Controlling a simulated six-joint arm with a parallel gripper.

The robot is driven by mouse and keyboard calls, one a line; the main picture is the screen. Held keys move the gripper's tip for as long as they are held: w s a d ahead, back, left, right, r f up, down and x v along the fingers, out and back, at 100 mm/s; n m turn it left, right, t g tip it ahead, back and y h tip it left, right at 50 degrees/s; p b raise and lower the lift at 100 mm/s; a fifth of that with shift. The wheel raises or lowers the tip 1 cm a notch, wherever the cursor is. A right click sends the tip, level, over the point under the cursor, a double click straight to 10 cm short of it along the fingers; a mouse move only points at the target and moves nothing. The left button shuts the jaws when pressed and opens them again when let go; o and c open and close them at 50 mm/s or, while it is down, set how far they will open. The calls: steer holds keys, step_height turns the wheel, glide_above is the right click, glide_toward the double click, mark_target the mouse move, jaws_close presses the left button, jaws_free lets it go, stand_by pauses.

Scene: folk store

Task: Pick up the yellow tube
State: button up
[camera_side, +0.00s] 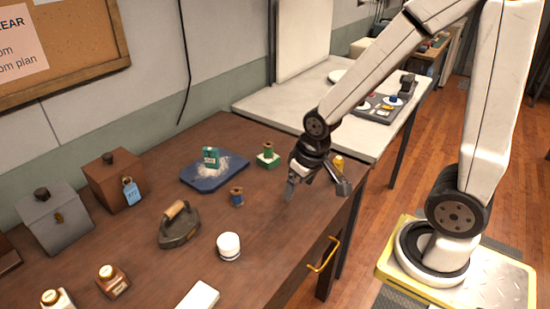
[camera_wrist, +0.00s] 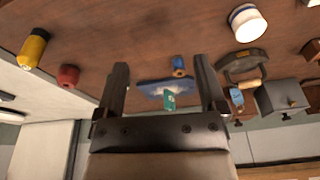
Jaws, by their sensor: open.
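In the side view only part of the yellow tube (camera_side: 338,162) shows behind my gripper, near the table's right end. My gripper (camera_wrist: 162,64) is open, with nothing between its fingers. In the side view my gripper (camera_side: 291,190) points down above the brown table, in front of the tube.
A red spool (camera_wrist: 68,76) stands close to the tube. A blue tray (camera_side: 215,177) with a green box, a blue spool (camera_side: 236,197), an iron (camera_side: 180,226) and a white jar (camera_side: 229,246) are on the table. A pale counter (camera_side: 318,100) adjoins behind.

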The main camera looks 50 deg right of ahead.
steer(key=w+d+f+m+g, duration=0.15)
steer(key=w+d+m, duration=0.25)
steer(key=d+m, duration=0.7)
steer(key=m, duration=0.9)
glide_above(337, 168)
steer(key=d, duration=0.2)
steer(key=f, duration=0.3)
steer(key=shift+w+a+f+g, duration=0.2)
steer(key=shift+w+g, duration=0.05)
steer(key=shift+g, duration=0.1)
steer(key=shift+f, duration=1.35)
steer(key=shift+f, duration=2.55)
steer(key=c, duration=1)
